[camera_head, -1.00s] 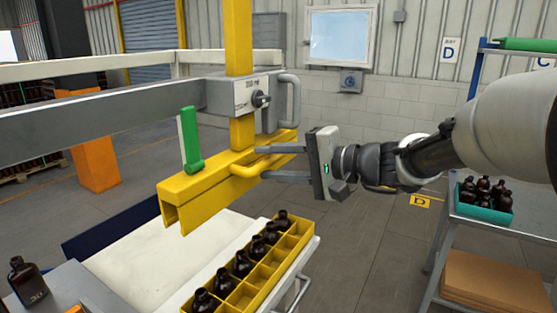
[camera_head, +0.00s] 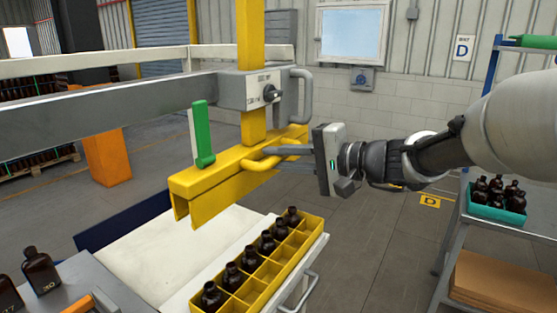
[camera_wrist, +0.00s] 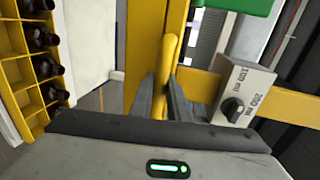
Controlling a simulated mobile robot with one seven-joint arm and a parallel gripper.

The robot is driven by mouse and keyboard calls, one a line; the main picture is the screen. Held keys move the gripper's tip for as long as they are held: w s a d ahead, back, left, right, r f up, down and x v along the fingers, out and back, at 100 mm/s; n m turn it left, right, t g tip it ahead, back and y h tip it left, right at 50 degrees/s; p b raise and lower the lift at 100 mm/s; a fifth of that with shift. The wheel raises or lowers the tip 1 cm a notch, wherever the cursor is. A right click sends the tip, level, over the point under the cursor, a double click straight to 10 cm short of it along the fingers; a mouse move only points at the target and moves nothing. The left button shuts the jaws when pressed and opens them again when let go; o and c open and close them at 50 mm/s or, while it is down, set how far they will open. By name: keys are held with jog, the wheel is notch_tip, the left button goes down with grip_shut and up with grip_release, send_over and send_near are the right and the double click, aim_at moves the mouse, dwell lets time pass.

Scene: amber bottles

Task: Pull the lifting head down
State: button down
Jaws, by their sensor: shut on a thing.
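The lifting head (camera_head: 235,182) is a yellow channel-shaped beam hanging from a yellow vertical post (camera_head: 252,100). My gripper (camera_head: 281,158) comes in from the right and is shut on this handle. In the wrist view the handle (camera_wrist: 170,58) stands upright between my two dark fingers. A green lever (camera_head: 203,135) with a white strip stands on the head's left part.
A grey selector box with a dark knob (camera_head: 271,93) sits on the post beside a grey handle (camera_head: 301,95). A yellow crate (camera_head: 322,226) holds a row of amber bottles, its other row empty. A shelf with a teal bottle tray (camera_head: 496,205) stands right.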

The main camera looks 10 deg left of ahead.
notch_tip(320, 180, down, 21)
jog(key=b, duration=2.1)
jog(key=shift+b, duration=0.35)
jog(key=shift+d+f, duration=0.1)
jog(key=shift+f, duration=0.05)
jog(key=c, duration=1.9)
grip_release()
jog(key=shift+o, duration=1.1)
jog(key=p+v, duration=0.2)
jog(key=v, duration=1.5)
jog(key=shift+d+r, duration=0.15)
jog(key=shift+r, duration=0.15)
